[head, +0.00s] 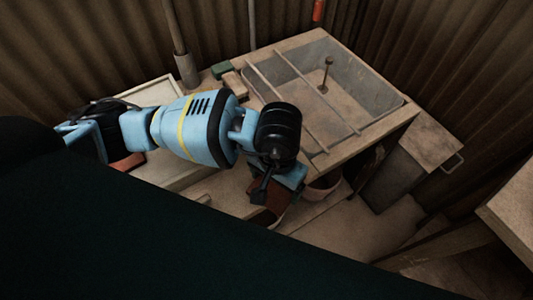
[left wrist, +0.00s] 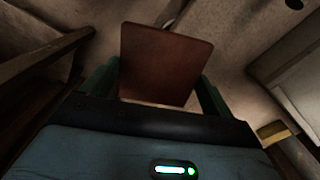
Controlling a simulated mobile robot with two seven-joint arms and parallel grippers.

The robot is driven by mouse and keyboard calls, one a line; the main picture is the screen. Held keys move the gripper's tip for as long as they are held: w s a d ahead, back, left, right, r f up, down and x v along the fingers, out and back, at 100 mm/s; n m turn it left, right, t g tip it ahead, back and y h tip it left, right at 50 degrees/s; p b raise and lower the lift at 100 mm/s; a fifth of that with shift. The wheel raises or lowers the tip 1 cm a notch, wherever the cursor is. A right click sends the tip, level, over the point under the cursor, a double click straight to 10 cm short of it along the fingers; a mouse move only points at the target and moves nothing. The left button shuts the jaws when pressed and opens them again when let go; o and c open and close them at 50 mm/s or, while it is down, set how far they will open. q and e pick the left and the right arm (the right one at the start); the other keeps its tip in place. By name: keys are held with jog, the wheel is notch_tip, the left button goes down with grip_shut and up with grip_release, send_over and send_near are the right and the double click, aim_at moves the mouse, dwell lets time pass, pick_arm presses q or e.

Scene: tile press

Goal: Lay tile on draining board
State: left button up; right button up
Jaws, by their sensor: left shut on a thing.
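A flat, square, reddish-brown tile (left wrist: 163,62) is held between the green fingers of my left gripper (left wrist: 160,88) in the left wrist view. In the head view the left gripper (head: 273,190) points down in front of the basin's near left corner, with the dark tile (head: 274,205) partly hidden below it. A pale, rimmed board (head: 158,168) lies at the left, partly covered by my arm, with a reddish flat piece (head: 128,162) at its near side. I cannot tell for certain whether this is the draining board. My right gripper is not in view.
A grey basin (head: 375,92) in a wooden bench has two bars (head: 285,100) across it and an upright rod (head: 326,75) in it. A green block (head: 221,70) lies behind my arm. A dark box (head: 400,172) with a handle stands right. Round containers (head: 322,187) sit below the bench edge.

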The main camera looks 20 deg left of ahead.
pick_arm(q)
jog(key=w+a, duration=0.1)
jog(key=w, duration=0.1)
jog(key=w+a, duration=0.1)
jog(key=w, duration=0.1)
jog(key=w+a, duration=0.1)
jog(key=w, duration=0.2)
jog(key=shift+a+f, duration=0.35)
jog(key=shift+a, duration=0.05)
jog(key=shift+w+a+f+p, duration=0.1)
jog(key=shift+w+f+p, duration=0.1)
jog(key=shift+f, duration=0.7)
jog(key=shift+w+f+p, duration=0.1)
jog(key=shift+f+p, duration=0.1)
jog(key=shift+f, duration=0.7)
jog(key=shift+f, duration=0.1)
jog(key=shift+f, duration=0.15)
jog(key=o, duration=0.9)
jog(key=shift+o, duration=0.2)
notch_tip(320, 180, up, 12)
jog(key=shift+r, duration=0.25)
jog(key=shift+s, duration=0.1)
